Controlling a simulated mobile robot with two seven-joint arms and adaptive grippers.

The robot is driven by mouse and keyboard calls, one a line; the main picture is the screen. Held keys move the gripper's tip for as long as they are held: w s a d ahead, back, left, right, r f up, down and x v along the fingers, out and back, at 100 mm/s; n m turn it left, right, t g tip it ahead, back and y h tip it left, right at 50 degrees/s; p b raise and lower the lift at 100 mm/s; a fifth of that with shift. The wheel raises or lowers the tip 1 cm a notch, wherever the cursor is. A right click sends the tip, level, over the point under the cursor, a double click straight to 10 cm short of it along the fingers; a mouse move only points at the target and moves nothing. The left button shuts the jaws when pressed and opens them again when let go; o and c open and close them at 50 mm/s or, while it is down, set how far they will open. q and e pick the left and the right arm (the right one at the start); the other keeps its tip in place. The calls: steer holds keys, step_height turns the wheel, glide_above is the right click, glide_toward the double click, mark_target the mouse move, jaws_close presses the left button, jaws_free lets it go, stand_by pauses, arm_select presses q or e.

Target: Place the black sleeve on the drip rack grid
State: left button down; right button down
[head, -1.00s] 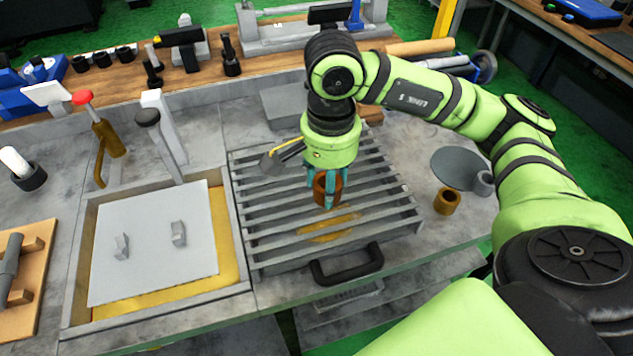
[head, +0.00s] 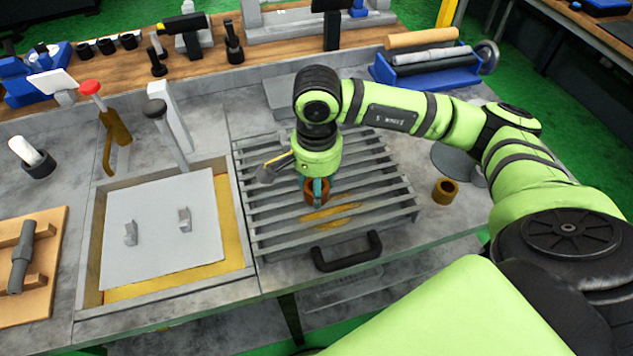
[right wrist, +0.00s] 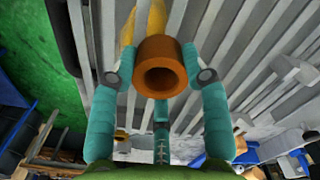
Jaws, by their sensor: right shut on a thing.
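The sleeve in my right gripper (head: 316,183) is copper-brown rather than black. This brown sleeve (head: 309,192) is upright over the slats of the drip rack grid (head: 385,190), left of the grid's middle. In the right wrist view the sleeve (right wrist: 160,46) sits between the teal fingers, its round bore facing the camera, with grey slats behind it. I cannot tell whether its lower end touches the slats. Several black rings (head: 105,46) stand on the wooden bench at the back left. My left gripper is not in view.
A second brown sleeve (head: 445,191) stands right of the rack, near a grey disc. The rack's black handle (head: 346,252) faces the front. A framed tray with a grey plate (head: 165,232) stands left.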

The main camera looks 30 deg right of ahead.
steer(key=c, duration=0.6)
jaws_free()
steer(key=shift+r, duration=0.15)
step_height(320, 180, up, 12)
steer(key=shift+b, duration=1.15)
